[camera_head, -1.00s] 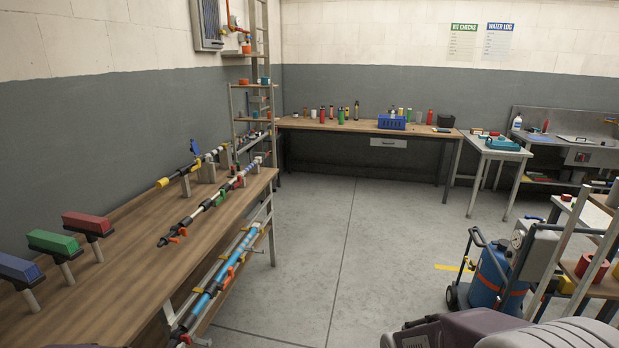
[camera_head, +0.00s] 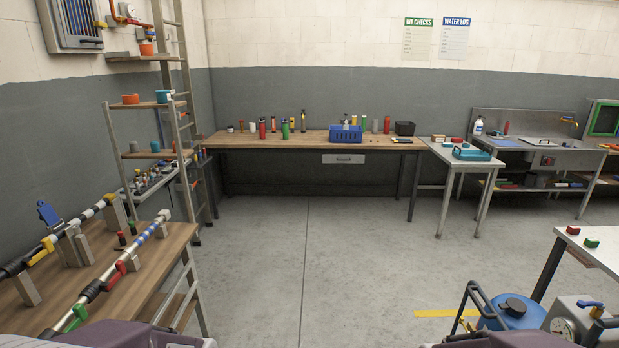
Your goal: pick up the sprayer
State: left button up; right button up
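No sprayer can be made out with certainty. A small white bottle (camera_head: 478,126) stands upright at the left end of the steel sink unit (camera_head: 520,146), at the back right. It is too small to tell whether it has a spray head. A blue tank with a black cap (camera_head: 512,310) stands at the lower right, partly cut off by the bottom edge. Neither of my grippers shows; only parts of my own body or arms are along the bottom edge.
A wooden bench (camera_head: 150,270) with pipes runs along the left. A back table (camera_head: 250,140) carries several coloured bottles and a blue basket (camera_head: 346,134). A white table (camera_head: 600,250) stands at the right. The middle of the floor (camera_head: 310,250) is clear.

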aim_at(346, 122)
jog(key=i, duration=1.6)
jog(key=i+j+z, duration=0.1)
jog(key=i, duration=1.5)
jog(key=i+l+u, duration=0.35)
jog(key=i, duration=0.3)
jog(key=i+l+u, duration=0.4)
jog(key=i+l, duration=0.2)
jog(key=i+l+u, duration=0.35)
jog(key=i+l, duration=0.15)
jog(key=l, duration=0.35)
